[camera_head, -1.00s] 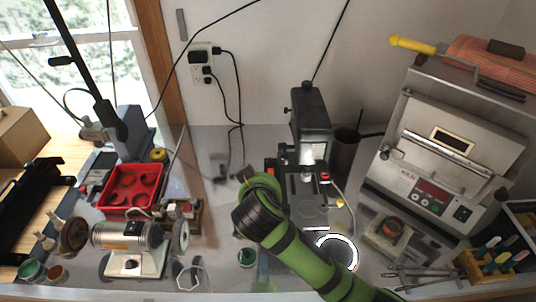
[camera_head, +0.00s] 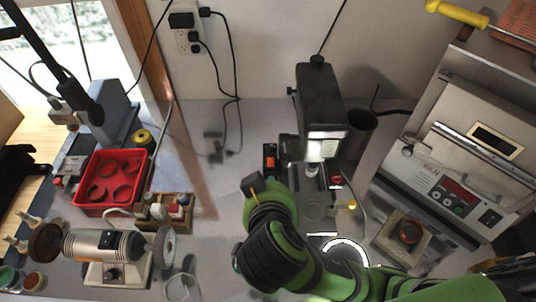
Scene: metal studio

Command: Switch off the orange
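A small black switch box with an orange-red switch (camera_head: 270,163) stands upright on the bench, left of the microscope-like machine (camera_head: 320,105). I cannot tell the switch's position. My green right arm comes in from the lower right and bends back toward the box. Its dark end, my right gripper (camera_head: 254,186), is just below and left of the orange switch, with a small gap in the picture. The fingers are too small and partly hidden by the arm, so whether they are open or shut is unclear. My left gripper is not in view.
A red tray with rings (camera_head: 78,206), a bench grinder (camera_head: 105,246) and a small bottle rack (camera_head: 182,211) are at left. A metal furnace (camera_head: 440,190) stands right; a lit ring (camera_head: 345,246) lies near my arm. The bench left of the switch is mostly clear.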

